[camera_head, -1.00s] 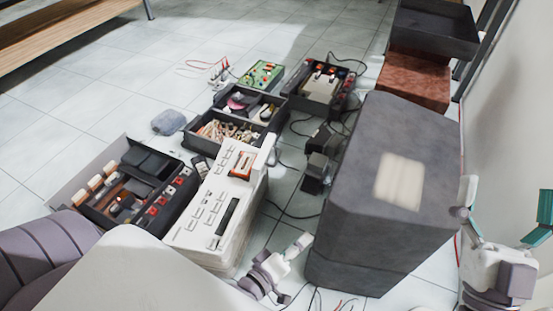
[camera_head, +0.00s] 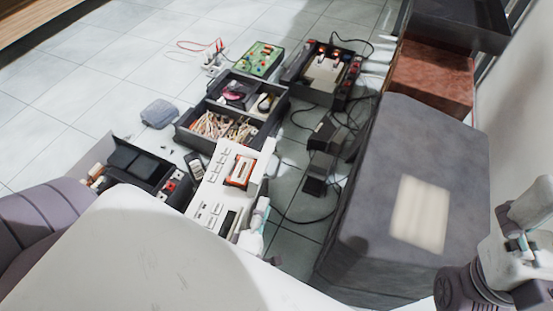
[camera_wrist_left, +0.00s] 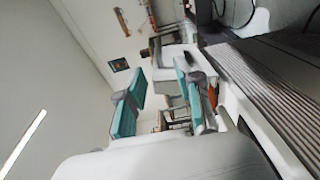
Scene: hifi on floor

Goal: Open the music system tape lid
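The white music system (camera_head: 212,190) lies on the floor with buttons along its face. Its tape compartment (camera_head: 241,171) shows an orange-edged window near the far end. I cannot tell clearly whether its lid is raised. My left gripper (camera_head: 262,206) is beside the system's right edge, near the tape compartment and apart from it. In the left wrist view its two teal fingers (camera_wrist_left: 160,100) are spread with nothing between them. An orange strip (camera_wrist_left: 212,95) shows just beyond one finger. My right gripper (camera_head: 520,244) is at the right edge, partly cut off; its finger gap is unclear.
A large grey box (camera_head: 365,215) stands right of the system, with a narrow cable-strewn floor gap between. A dark divided tray (camera_head: 270,128) with parts stands beyond the system. A black device (camera_head: 145,170) is at its left. Black adapters (camera_head: 318,165) lie nearby.

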